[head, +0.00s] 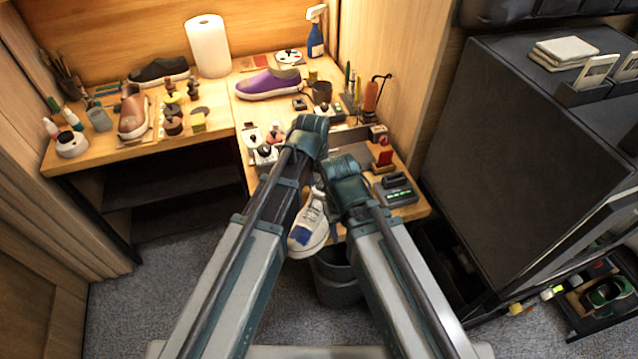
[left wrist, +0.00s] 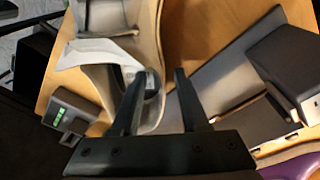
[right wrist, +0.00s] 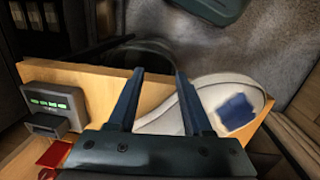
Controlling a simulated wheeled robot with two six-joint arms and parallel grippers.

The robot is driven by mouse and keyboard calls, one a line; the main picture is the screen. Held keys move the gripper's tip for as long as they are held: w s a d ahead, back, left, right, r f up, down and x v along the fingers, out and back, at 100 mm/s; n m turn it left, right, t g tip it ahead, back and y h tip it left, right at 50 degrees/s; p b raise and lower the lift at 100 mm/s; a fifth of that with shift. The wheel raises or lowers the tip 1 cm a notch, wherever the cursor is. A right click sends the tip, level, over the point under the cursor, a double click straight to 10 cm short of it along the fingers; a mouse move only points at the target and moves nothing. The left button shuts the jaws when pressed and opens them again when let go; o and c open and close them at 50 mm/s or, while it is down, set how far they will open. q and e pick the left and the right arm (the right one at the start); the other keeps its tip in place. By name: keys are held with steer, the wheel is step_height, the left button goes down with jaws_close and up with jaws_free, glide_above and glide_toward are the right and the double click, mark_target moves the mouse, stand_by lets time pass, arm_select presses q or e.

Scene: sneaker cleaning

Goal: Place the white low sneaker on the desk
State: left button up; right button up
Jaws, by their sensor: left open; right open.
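The white low sneaker (head: 308,232) shows between my two arms in the head view, with a blue patch on its toe. It is at the front edge of the wooden desk (head: 418,211), its middle partly hidden by my arms. In the right wrist view the sneaker (right wrist: 208,104) lies over the desk's corner; I cannot tell whether it fully rests there. My right gripper (right wrist: 160,92) is open, one finger overlapping the sneaker's side. My left gripper (left wrist: 160,85) is open over the desk, with pale shoe parts (left wrist: 98,52) beside and behind its fingers.
A digital device (head: 396,190) and a red-topped block (head: 383,155) stand right of my wrists. A purple shoe (head: 268,84), paper roll (head: 208,46) and spray bottle (head: 316,32) are farther back. A grey bin (head: 335,278) stands on the floor below the sneaker.

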arm_select(q)
step_height(320, 180, up, 12)
steer(key=s+p, duration=0.1)
steer(key=p, duration=1)
steer(key=s+a+y, duration=0.1)
steer(key=s+a, duration=0.1)
steer(key=s, duration=0.5)
steer(key=s+a+n+g+y, duration=0.1)
steer(key=s+a, duration=0.2)
steer(key=s, duration=0.4)
steer(key=shift+s+a+f+g, duration=0.15)
steer(key=shift+a+f+g, duration=0.15)
steer(key=shift+o, duration=0.4)
